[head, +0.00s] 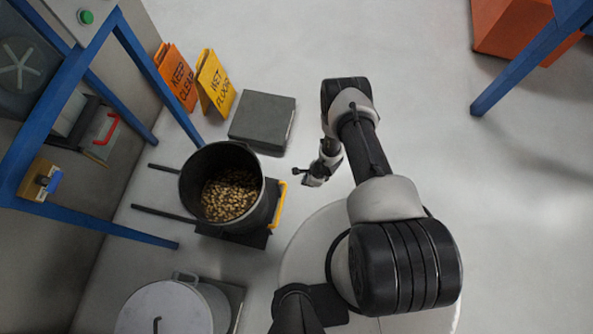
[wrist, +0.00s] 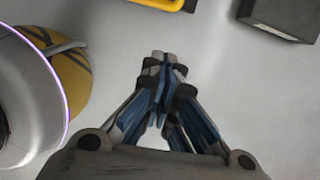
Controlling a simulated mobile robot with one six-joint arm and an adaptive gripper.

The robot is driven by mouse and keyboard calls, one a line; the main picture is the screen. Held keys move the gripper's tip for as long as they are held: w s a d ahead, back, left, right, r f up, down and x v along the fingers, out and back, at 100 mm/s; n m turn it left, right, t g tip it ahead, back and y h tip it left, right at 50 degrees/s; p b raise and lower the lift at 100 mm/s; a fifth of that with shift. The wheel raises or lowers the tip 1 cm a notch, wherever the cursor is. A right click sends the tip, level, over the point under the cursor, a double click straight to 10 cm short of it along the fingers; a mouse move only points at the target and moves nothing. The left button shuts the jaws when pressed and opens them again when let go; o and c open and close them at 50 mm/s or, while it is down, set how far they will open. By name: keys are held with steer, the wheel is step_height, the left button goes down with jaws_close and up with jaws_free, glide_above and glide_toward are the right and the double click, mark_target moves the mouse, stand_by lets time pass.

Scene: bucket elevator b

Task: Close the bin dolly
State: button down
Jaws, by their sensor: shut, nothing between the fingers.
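The bin dolly is a dark platform (head: 247,236) carrying a round dark bin (head: 263,209) filled with brown pellets (head: 229,194). It stands at the right end of two dark rails (head: 165,214) that run left toward the blue frame. A yellow handle (head: 278,206) is on its right side. My gripper (head: 313,181) is to the right of and above the handle in the head view, apart from it. In the wrist view my gripper (wrist: 161,60) is shut and empty, over bare floor. A yellow bar (wrist: 158,4), likely the handle, shows at the top edge there.
A grey block (head: 262,121) stands behind the bin, beside orange (head: 177,78) and yellow (head: 215,82) floor signs. A lidded metal drum (head: 178,309) is at the front left. Blue frame legs (head: 95,224) stand left.

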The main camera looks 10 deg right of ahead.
steer(key=a+b+x, duration=0.2)
steer(key=b+x, duration=0.7)
steer(key=x, duration=0.3)
steer(key=shift+a+r, duration=0.2)
steer(key=shift+a, duration=0.25)
steer(key=shift+w, duration=0.15)
